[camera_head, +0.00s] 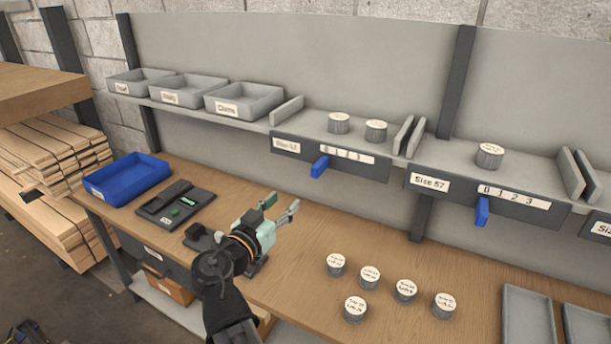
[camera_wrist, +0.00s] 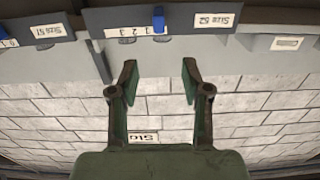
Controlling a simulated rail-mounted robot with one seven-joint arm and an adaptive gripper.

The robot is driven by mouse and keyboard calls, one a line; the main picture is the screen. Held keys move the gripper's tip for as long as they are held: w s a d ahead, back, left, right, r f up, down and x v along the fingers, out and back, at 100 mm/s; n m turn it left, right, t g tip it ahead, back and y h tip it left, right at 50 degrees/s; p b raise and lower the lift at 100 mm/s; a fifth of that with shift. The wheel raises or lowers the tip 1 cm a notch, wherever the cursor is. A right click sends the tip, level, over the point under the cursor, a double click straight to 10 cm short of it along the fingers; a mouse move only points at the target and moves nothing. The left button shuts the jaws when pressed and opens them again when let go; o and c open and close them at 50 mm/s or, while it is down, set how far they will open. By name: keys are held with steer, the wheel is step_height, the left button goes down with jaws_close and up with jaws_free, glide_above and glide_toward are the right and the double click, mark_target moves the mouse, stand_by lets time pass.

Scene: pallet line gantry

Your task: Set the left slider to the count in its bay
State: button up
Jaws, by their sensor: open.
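The left slider (camera_head: 320,167) is a blue tab on the dark front rail of the left bay (camera_head: 286,145). It sits at the left, 0 end of the white number strip (camera_head: 348,156). Two round grey tins with pale tops, one tin (camera_head: 339,123) and another tin (camera_head: 376,131), stand in that bay. The wrist view shows the scene upside down, with the blue slider (camera_wrist: 158,18) beside the Size 52 label (camera_wrist: 214,20). My gripper (camera_head: 281,204) is open and empty over the table, below the slider and apart from it. Its fingers also show in the wrist view (camera_wrist: 158,75).
The Size 57 bay (camera_head: 430,182) on the right holds one tin (camera_head: 490,155) and has its own blue slider (camera_head: 482,211). Several tins (camera_head: 370,277) stand on the wooden table. A blue tray (camera_head: 127,178), a dark device (camera_head: 174,204) and grey bins (camera_head: 188,90) are at left.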

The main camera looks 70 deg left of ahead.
mark_target(313, 172)
steer(key=p+x, duration=0.5)
steer(key=x, duration=1.2)
steer(key=shift+p, duration=0.35)
jaws_close()
